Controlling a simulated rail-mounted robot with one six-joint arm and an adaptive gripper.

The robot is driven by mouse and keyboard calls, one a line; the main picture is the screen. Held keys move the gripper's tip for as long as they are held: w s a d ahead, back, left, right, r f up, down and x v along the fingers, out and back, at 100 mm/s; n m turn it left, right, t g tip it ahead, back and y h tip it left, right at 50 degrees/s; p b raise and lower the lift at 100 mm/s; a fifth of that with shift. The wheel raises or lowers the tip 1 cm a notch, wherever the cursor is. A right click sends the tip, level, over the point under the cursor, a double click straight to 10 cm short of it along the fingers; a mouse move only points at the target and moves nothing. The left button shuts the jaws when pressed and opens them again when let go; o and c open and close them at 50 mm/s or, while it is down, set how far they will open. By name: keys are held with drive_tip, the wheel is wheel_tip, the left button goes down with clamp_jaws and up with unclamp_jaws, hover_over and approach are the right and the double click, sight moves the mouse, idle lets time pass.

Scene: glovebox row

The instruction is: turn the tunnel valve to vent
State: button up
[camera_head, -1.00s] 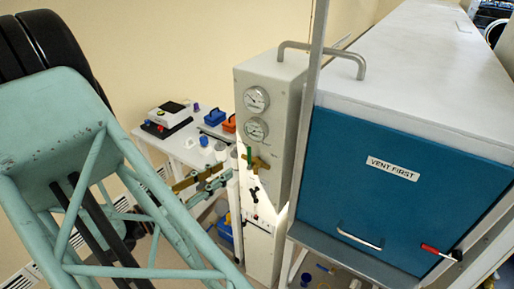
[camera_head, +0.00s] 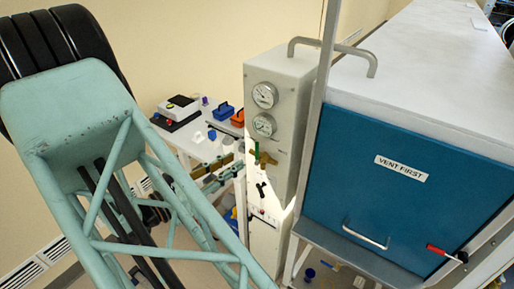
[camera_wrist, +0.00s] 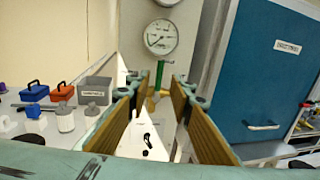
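A grey panel box (camera_head: 283,100) with two round gauges carries a valve with an upright green handle (camera_head: 257,153) and a brass body (camera_head: 267,159). In the wrist view the green handle (camera_wrist: 159,74) stands below a gauge, with brass (camera_wrist: 150,103) under it. A black handle (camera_head: 261,190) sits lower on the panel and also shows in the wrist view (camera_wrist: 147,139). No label shows which is the tunnel valve. My gripper (camera_wrist: 160,83) is open and empty, with the green handle seen between its brown-padded fingers. In the head view my gripper (camera_head: 226,165) is left of the valve.
A blue door (camera_head: 395,185) marked VENT FIRST, with a bar handle and red-handled latch (camera_head: 446,253), stands to the right. A metal post (camera_head: 318,110) rises between panel and door. A white bench (camera_head: 190,142) with blue and orange boxes is behind left.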

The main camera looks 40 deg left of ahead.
sight(257, 157)
drive_tip(key=shift+w+d+p, duration=0.35)
drive_tip(key=shift+w, duration=1.5)
drive_tip(key=shift+w+d+p, duration=0.3)
drive_tip(key=shift+w, duration=1.6)
drive_tip(key=shift+w+d+p, duration=0.35)
drive_tip(key=shift+w, duration=1.5)
clamp_jaws()
